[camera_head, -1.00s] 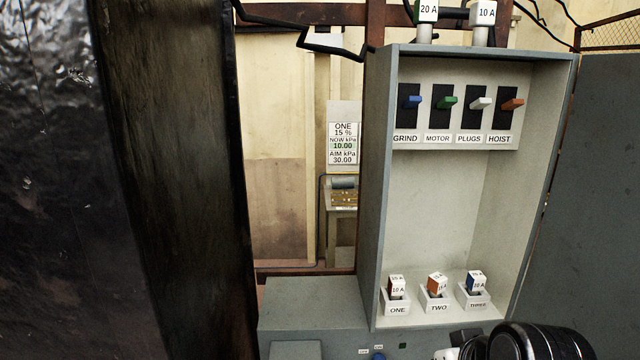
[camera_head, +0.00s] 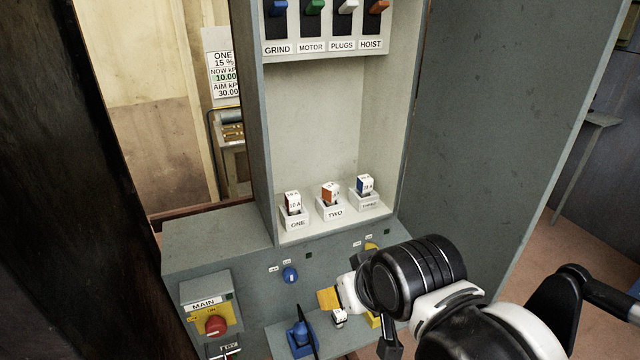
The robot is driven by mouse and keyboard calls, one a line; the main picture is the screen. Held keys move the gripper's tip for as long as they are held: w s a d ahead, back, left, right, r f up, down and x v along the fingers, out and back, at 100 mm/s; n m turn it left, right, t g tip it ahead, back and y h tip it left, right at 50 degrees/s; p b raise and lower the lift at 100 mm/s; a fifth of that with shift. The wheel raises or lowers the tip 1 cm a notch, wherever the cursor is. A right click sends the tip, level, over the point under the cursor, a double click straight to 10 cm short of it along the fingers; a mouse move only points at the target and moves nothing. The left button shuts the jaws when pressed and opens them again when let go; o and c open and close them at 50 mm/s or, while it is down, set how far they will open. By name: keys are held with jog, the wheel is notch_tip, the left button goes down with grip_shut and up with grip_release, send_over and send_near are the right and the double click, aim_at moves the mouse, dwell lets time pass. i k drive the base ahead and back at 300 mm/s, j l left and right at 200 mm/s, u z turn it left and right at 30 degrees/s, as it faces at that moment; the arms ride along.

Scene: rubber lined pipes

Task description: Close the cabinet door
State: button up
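The cabinet (camera_head: 255,120) is a grey box with an open front, standing on a grey base unit. Its door (camera_head: 490,110) is a large flat grey panel on the right. It stands swung open, with its inner edge along the cabinet's right side. My gripper (camera_head: 352,292) is low in front of the base unit, below and left of the door, apart from the door as far as I can see. My black and white wrist covers much of it, so its fingers are not clear. I cannot tell whether it is open or shut.
Inside the cabinet are switches (camera_head: 314,8) on top and labelled fuse blocks (camera_head: 330,194) below. The base unit has a MAIN switch (camera_head: 215,325), a blue knob (camera_head: 290,274) and a small ledge (camera_head: 275,338). A dark post (camera_head: 60,150) fills the left. Open floor (camera_head: 575,250) shows at right.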

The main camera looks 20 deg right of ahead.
aim_at(507, 89)
jog(key=k+l+u, duration=0.2)
jog(key=k+l, duration=0.25)
jog(key=l, duration=0.3)
jog(key=k+l+u, duration=0.2)
jog(key=k+l, duration=0.25)
jog(key=l, duration=0.25)
jog(key=k+l+u, duration=0.15)
jog(key=k+l, duration=0.4)
jog(key=i+l, duration=0.15)
jog(key=l, duration=0.15)
jog(key=i+l+u, duration=0.1)
jog(key=l, duration=0.2)
jog(key=i+l+u, duration=0.1)
jog(key=l, duration=0.25)
jog(key=i, duration=0.1)
